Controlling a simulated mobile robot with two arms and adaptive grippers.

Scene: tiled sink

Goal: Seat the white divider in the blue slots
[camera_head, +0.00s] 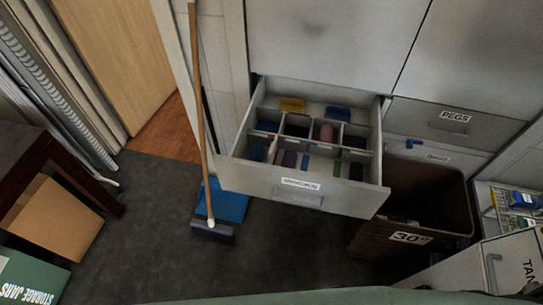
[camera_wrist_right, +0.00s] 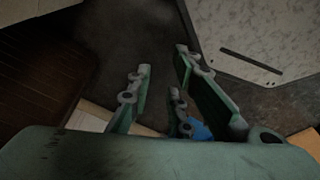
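An open grey drawer (camera_head: 245,176) shows in the head view, with a label on its front. Pale divider strips (camera_head: 319,149) split its inside into compartments; I cannot tell which one is the task's white divider. Blue patches show at the drawer's back (camera_head: 338,113) and left side (camera_head: 257,153); I cannot tell whether they are slots or loose pieces. My right gripper (camera_wrist_right: 162,60) shows only in the right wrist view. Its green-grey fingers are spread, with nothing between them, above the dark floor. My left gripper is in neither view.
A broom (camera_head: 206,165) stands left of the drawer beside a blue dustpan (camera_head: 234,203). A brown bin (camera_head: 424,205) stands right of it. Cardboard (camera_head: 62,222) and green (camera_head: 28,278) boxes lie at left. A pale panel (camera_wrist_right: 255,35) shows in the wrist view. Dark floor between is clear.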

